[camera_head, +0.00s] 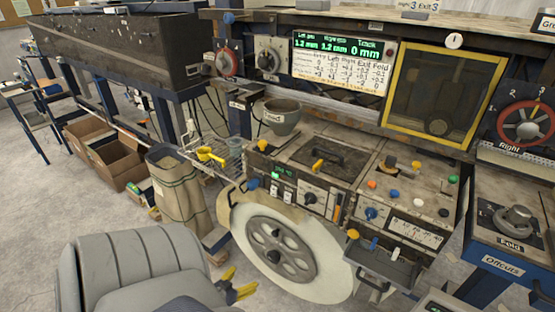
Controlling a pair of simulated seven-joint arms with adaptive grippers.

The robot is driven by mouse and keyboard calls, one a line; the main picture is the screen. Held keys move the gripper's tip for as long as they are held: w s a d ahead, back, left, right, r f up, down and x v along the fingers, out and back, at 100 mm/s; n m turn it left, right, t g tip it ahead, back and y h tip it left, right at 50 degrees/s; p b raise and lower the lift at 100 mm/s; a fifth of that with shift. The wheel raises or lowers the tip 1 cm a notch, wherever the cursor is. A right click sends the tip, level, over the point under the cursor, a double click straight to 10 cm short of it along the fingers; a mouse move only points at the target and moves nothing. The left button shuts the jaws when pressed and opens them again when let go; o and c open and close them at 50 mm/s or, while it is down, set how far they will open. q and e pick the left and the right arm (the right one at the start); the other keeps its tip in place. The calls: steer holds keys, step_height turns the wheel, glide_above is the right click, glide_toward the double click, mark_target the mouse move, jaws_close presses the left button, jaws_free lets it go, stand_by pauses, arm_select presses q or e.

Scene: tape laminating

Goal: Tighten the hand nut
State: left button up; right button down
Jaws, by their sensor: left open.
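A large white tape roll (243,219) stands upright on the machine's front, with a grey slotted hub disc (298,262). A small dark piece (277,238) sits at the hub's middle; it may be the hand nut, but it is too small to tell. A round grey hand knob (516,218) sits on the plate marked Fold at the right. My right gripper is not in view.
A grey padded chair (140,268) fills the lower left. A sack (178,190) and cardboard boxes (117,157) stand on the floor behind it. A small tray (385,268) juts out right of the roll.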

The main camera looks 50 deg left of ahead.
arm_select(q)
step_height(320, 180, up, 2)
steer(key=w+d+t, duration=0.1)
steer(key=w, duration=0.1)
glide_toward(271, 259)
steer(key=shift+n+t+h, duration=0.3)
steer(key=shift+n, duration=0.1)
steer(key=x, duration=0.8)
steer(key=shift+w+a+f, duration=0.1)
steer(key=shift+a+f, duration=0.2)
steer(key=shift+f, duration=0.1)
steer(key=shift+x, duration=0.8)
steer(key=shift+w+a+f, duration=0.1)
steer(key=shift+w+f, duration=0.2)
steer(key=shift+w, duration=0.25)
steer(key=c, duration=1.2)
